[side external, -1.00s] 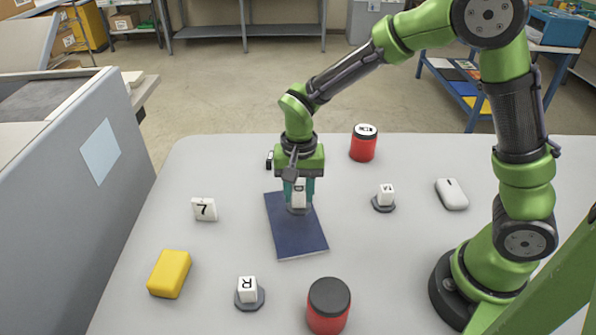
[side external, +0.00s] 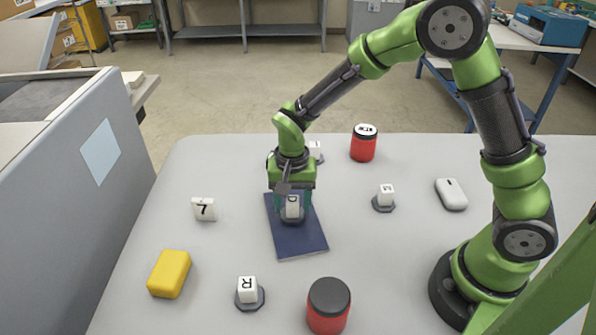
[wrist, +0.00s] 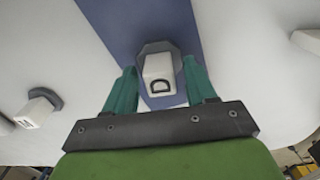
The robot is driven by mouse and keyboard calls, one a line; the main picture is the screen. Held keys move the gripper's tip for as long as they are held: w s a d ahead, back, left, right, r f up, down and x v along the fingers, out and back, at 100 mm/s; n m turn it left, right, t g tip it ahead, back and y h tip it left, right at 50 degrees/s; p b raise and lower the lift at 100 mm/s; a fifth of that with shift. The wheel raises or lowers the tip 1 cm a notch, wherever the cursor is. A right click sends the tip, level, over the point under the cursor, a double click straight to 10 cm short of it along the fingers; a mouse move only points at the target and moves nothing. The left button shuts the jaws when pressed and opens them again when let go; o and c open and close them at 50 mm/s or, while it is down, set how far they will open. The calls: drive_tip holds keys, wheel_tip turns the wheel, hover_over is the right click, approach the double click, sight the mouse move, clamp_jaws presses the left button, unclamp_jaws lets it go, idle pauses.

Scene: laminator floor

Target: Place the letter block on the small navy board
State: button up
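The letter block (side external: 292,206), white with a black D on a dark grey base, stands upright on the small navy board (side external: 300,242), near its far part. In the wrist view the D block (wrist: 157,70) and its grey base are over the blue board (wrist: 150,20). My gripper (side external: 292,201) is low over the board, with one teal finger on each side of the block. In the wrist view my gripper (wrist: 160,78) is open, with gaps between the fingers and the white block; whether a fingertip touches the base is unclear.
Around the board are an R block (side external: 247,288), a 7 tile (side external: 204,209), another block on a base (side external: 385,196), a yellow block (side external: 169,274), red jars (side external: 328,306) (side external: 363,145) and a mouse (side external: 451,194). A partly hidden white block (side external: 315,150) stands behind my gripper.

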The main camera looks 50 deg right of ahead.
sight(293, 199)
drive_tip(key=shift+o, duration=0.3)
drive_tip(key=shift+r, duration=0.1)
wheel_tip(293, 199, up, 12)
drive_tip(key=s+d+r+n+t+y, duration=0.1)
drive_tip(key=s+d+r+n+t, duration=0.1)
drive_tip(key=s, duration=0.6)
drive_tip(key=s+d+r+n+t+y, duration=0.1)
drive_tip(key=s+d+r+n+t, duration=0.2)
drive_tip(key=s+r, duration=0.4)
drive_tip(key=shift+s+d+t, duration=0.35)
drive_tip(key=shift+d+t, duration=0.3)
drive_tip(key=shift+t, duration=0.45)
